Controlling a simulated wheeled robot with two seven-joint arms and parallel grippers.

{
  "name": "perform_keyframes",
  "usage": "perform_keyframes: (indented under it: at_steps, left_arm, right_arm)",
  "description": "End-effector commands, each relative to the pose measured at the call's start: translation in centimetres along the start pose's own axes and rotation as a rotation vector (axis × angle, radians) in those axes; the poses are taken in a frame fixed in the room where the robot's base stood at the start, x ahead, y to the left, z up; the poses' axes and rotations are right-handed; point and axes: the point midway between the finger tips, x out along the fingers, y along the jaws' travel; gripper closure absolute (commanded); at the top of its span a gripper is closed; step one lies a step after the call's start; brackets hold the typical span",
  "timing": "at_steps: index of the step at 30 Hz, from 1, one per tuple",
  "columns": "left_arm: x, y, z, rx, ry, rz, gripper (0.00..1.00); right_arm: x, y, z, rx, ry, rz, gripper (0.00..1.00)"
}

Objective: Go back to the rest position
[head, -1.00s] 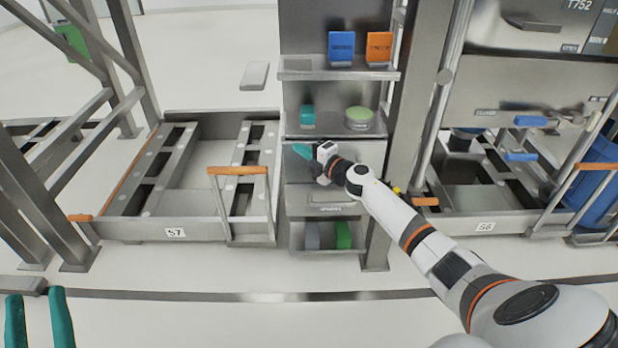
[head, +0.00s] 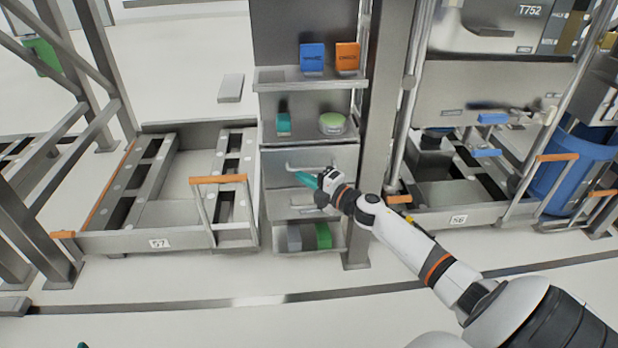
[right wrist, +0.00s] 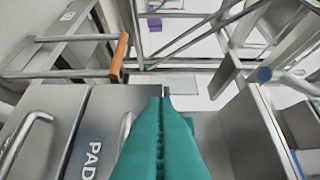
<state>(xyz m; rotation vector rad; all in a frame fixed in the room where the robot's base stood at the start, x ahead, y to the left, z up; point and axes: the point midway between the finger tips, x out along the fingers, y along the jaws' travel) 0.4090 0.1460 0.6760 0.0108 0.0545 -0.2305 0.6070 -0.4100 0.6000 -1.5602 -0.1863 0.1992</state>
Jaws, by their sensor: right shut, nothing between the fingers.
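My right gripper (head: 308,181) has teal fingers and is in front of the drawers of the narrow metal shelf unit (head: 270,130). In the right wrist view its fingers (right wrist: 162,110) are pressed together with nothing between them. A drawer handle beside it is partly covered by the fingers. My right arm stretches from the lower right of the head view to the drawers. Of my left gripper (head: 82,345) only a teal tip shows at the bottom edge of the head view, so its opening is hidden.
The shelf unit holds a blue box (head: 312,58), an orange box (head: 347,57), a teal item (head: 283,124) and a round green tin (head: 332,124). Cart 57 (head: 160,244) stands left, cart 56 (head: 459,219) right, near a blue bin (head: 565,170). The floor in front is clear.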

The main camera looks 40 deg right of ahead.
Motion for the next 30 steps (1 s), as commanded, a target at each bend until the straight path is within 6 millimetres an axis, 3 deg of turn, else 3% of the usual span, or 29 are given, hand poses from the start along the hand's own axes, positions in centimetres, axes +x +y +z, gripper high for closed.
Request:
perform_keyframes:
  at_steps: [11, 14, 17, 19, 21, 24, 30]
  left_arm:
    - [-0.2, 0.2, -1.0, 0.001, 0.06, 0.004, 0.64]
    - [-0.2, 0.2, -0.9, 0.001, 0.059, 0.004, 0.64]
    - [-0.2, 0.1, -0.9, 0.001, 0.058, 0.004, 0.64]
    - [-0.2, 0.1, -0.9, 0.001, 0.058, 0.004, 0.64]
    - [-0.2, 0.1, -0.9, 0.001, 0.058, 0.003, 0.64]
    - [-0.2, 0.1, -0.9, 0.001, 0.058, 0.004, 0.64]
    - [-0.1, 0.1, -0.9, 0.001, 0.057, 0.003, 0.64]
  right_arm:
    - [-1.2, 0.0, 0.2, 0.002, -0.001, -0.001, 1.0]
    - [-1.2, 0.2, 2.0, 0.058, -0.003, -0.015, 1.0]
    - [-1.7, 0.5, 6.3, 0.211, 0.002, -0.046, 1.0]
    - [-2.5, 0.4, 10.6, 0.383, 0.012, -0.067, 1.0]
    - [-3.9, 0.0, 14.7, 0.583, 0.032, -0.075, 1.0]
    - [-5.7, -0.8, 19.0, 0.82, 0.057, -0.066, 1.0]
    - [-8.6, -2.6, 24.3, 1.139, 0.084, -0.026, 1.0]
